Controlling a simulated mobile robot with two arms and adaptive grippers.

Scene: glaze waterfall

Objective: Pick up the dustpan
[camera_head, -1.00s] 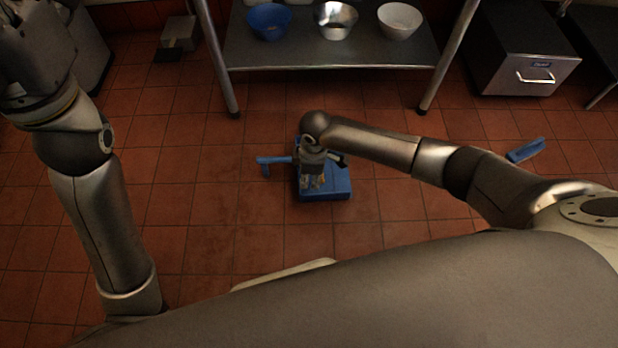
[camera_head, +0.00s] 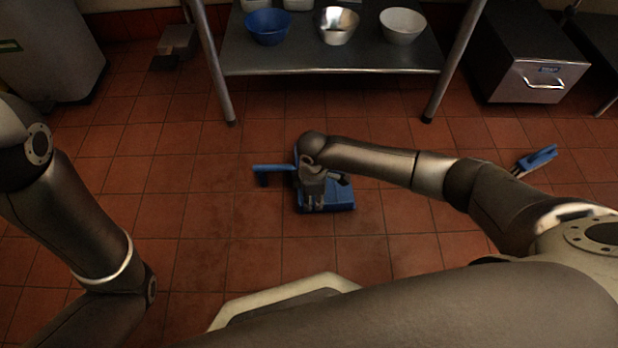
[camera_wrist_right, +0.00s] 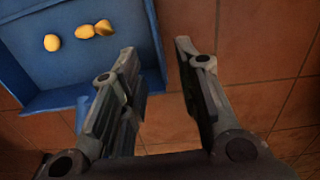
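The blue dustpan (camera_head: 340,196) lies on the tiled floor in the middle of the head view, its handle (camera_head: 272,168) pointing left. My right gripper (camera_head: 314,203) is low over the dustpan and hides part of it. In the right wrist view the dustpan (camera_wrist_right: 85,93) fills the upper left.
Three small yellowish pieces (camera_wrist_right: 96,30) lie in the dustpan. A blue brush (camera_head: 538,159) lies on the floor at right. A metal table (camera_head: 330,58) with bowls stands behind, its legs on either side. A drawer cabinet (camera_head: 530,80) stands back right. Floor left of the dustpan is clear.

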